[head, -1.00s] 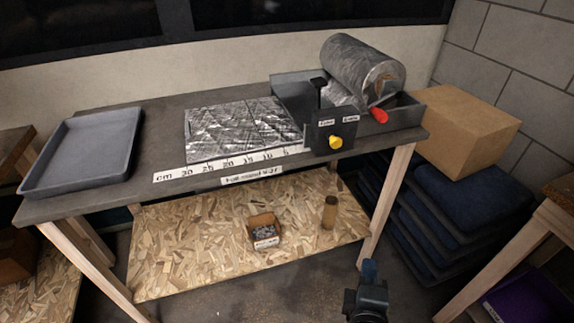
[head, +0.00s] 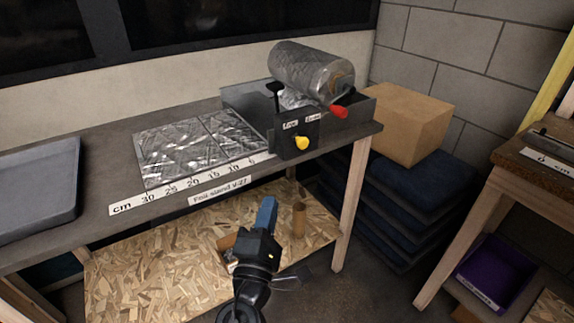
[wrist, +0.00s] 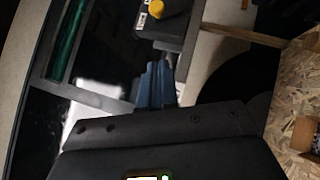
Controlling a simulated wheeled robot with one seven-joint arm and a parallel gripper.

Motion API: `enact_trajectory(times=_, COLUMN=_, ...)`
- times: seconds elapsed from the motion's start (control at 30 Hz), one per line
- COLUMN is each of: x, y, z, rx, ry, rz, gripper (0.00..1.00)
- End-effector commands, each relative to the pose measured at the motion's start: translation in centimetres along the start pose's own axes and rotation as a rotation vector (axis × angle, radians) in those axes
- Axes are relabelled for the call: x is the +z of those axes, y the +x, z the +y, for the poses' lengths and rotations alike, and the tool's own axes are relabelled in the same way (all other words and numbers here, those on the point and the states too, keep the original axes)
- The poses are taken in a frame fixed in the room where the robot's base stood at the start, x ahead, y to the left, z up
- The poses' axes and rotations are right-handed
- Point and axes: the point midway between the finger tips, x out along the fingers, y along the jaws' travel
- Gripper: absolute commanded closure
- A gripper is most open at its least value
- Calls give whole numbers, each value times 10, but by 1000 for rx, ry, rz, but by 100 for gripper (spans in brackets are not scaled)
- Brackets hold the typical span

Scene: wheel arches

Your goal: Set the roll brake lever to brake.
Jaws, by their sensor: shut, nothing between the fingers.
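The foil stand has a black box (head: 292,135) at its front right, with two small white labels along its top, too small to read surely. A yellow knob (head: 302,143), apparently the brake lever's end, sticks out of the box's front below the labels; its setting is hard to tell. Knob (wrist: 156,9) and box (wrist: 175,32) also show at the top of the wrist view. My gripper (head: 267,208), with blue fingers, is shut and empty, below and in front of the knob, apart from it. Its fingers (wrist: 155,85) show mid wrist view.
A foil sheet (head: 195,150) lies left on the table. A grey tray (head: 40,190) is far left. A cardboard box (head: 410,120) on dark stacked pads stands right. A cylinder (head: 299,219) stands on the lower shelf.

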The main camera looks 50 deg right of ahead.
Motion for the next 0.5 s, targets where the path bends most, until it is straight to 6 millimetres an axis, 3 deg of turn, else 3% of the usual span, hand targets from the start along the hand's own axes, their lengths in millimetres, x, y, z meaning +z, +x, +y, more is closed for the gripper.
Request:
enact_trajectory(times=0.17, x=1, y=15, z=1, rx=-1, ry=0, rz=-3, gripper=100)
enact_trajectory(times=0.5, x=1, y=79, z=2, rx=-1, ry=0, rz=-3, gripper=100)
